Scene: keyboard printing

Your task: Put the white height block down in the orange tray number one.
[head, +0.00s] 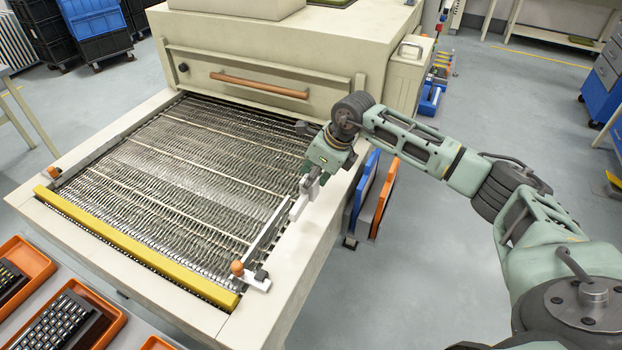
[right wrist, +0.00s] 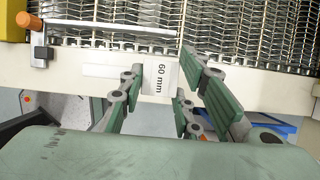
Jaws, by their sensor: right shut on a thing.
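My right gripper (head: 310,182) is over the right edge of the conveyor, pointing down. It is shut on the white height block (head: 300,203), which is marked "60 mm" in the right wrist view (right wrist: 161,77). The block is beside the metal guide rail; I cannot tell whether it touches the frame below. Orange trays stand at the lower left: one (head: 124,318) holds a dark keyboard, and another (head: 48,262) also holds one. A third orange edge (head: 157,343) shows at the bottom. No tray number is readable. My left gripper is out of view.
The wire-mesh conveyor (head: 170,165) runs out of a large beige machine (head: 270,45). A yellow bar (head: 135,248) lies across its front end, and a guide rail with an orange knob (head: 237,268) is at its right. Blue and orange panels (head: 383,198) stand beside the machine.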

